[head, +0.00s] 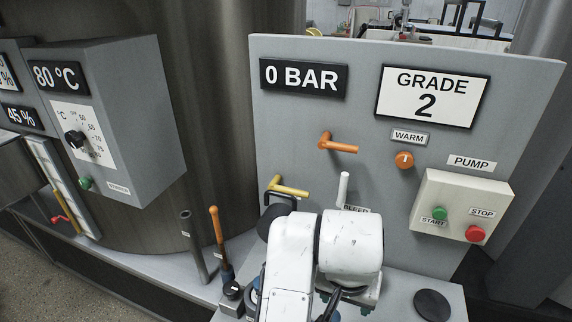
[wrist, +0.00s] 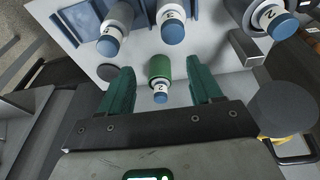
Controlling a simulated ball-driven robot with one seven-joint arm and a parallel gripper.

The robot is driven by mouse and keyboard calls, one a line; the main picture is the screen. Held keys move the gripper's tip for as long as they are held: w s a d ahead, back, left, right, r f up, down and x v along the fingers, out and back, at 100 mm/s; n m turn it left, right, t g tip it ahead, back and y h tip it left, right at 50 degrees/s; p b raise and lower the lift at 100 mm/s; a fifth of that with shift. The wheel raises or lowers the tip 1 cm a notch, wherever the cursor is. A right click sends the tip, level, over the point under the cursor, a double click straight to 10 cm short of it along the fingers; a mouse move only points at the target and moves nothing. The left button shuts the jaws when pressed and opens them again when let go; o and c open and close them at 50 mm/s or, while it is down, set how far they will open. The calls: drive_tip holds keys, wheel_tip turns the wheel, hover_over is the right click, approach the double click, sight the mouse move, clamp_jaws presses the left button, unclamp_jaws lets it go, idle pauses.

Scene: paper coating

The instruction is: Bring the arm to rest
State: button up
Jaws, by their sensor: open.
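My gripper (wrist: 160,68) shows in the wrist view with its two green fingers spread apart and nothing clamped between them. A green cylinder (wrist: 159,67) with a white "2" label and blue end lies between the fingers in the picture, with gaps on both sides. I cannot tell its depth from the fingertips. The panel's displays read "0 BAR" (head: 303,78) and "GRADE 2" (head: 432,97).
Around my arm are an orange handle (head: 338,144), a yellow handle (head: 289,187), a white bleed lever (head: 343,188) and the pump box (head: 460,210). An orange-handled lever (head: 216,232) stands left. In the wrist view, several labelled blue-capped cylinders (wrist: 171,27) sit beyond the fingers.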

drive_tip(key=s+d+f+n+t+h, duration=0.1)
drive_tip(key=s+d+f, duration=0.2)
drive_tip(key=d, duration=0.7)
drive_tip(key=s+d+f+n+h, duration=0.15)
drive_tip(key=d+f, duration=0.25)
drive_tip(key=d, duration=0.5)
drive_tip(key=s+a+f+g+y, duration=0.1)
drive_tip(key=s+f, duration=0.4)
drive_tip(key=s, duration=0.5)
drive_tip(key=s+a+f+n+g+y, duration=0.1)
drive_tip(key=s+f+y, duration=0.2)
drive_tip(key=s+f, duration=0.3)
drive_tip(key=s, duration=0.4)
drive_tip(key=shift+s+a, duration=0.25)
drive_tip(key=shift+n, duration=0.25)
